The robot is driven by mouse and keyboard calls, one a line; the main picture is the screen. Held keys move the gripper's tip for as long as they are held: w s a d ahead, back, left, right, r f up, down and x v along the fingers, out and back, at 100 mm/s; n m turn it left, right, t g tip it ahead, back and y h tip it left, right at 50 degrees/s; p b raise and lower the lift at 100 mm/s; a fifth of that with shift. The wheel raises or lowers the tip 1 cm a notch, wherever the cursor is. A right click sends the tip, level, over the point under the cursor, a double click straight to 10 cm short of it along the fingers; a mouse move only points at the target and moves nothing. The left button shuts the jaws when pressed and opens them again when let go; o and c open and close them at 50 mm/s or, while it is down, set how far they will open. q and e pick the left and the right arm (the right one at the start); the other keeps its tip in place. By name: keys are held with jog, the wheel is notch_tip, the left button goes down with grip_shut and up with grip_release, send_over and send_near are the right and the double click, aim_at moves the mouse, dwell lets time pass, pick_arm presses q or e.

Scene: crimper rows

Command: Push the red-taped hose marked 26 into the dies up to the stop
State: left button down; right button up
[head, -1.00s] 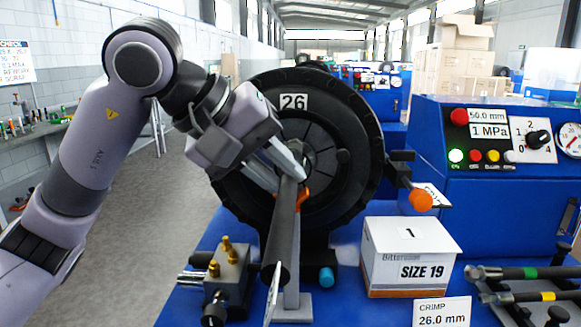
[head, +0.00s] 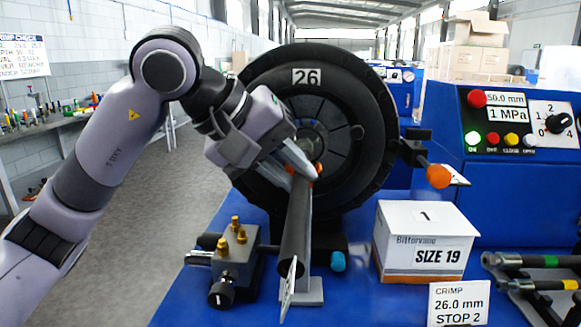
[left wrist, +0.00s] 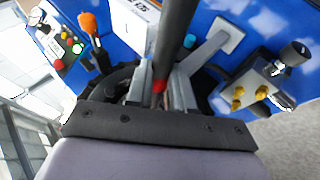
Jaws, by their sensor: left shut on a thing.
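The black hose (head: 293,235) runs from its near end, where a white tag hangs edge-on, up to the crimper's die opening. My left gripper (head: 308,168) is shut on the hose in front of the dies; its fingers (left wrist: 160,95) also flank the hose in the left wrist view. Red tape (left wrist: 159,87) shows on the hose between the fingers. The crimper (head: 375,125) is a large black ring with a 26 plate. The dies (head: 335,145) are partly hidden by my gripper. The hose's far end and the stop are hidden. My right gripper is out of view.
A grey stand (head: 310,293) is under the hose. A valve block (head: 238,262) with brass fittings sits to its left, and a white SIZE 19 box (head: 412,262) to its right. An orange-knobbed lever (head: 438,176) sticks out right of the ring. Other hoses (head: 540,260) lie far right.

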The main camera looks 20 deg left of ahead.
pick_arm(q)
jog(key=shift+w+a+f+p, duration=0.15)
jog(key=shift+w+a, duration=0.05)
jog(key=shift+w, duration=0.45)
jog(key=shift+w+a+f+p, duration=0.1)
jog(key=shift+w+a+f, duration=0.05)
jog(key=shift+w, duration=0.45)
jog(key=shift+w+a+f+p, duration=0.15)
jog(key=shift+w+a, duration=0.05)
jog(key=shift+w, duration=0.45)
jog(key=shift+f+b, duration=0.35)
jog(key=shift+f, duration=0.05)
grip_release()
jog(key=shift+f, duration=0.1)
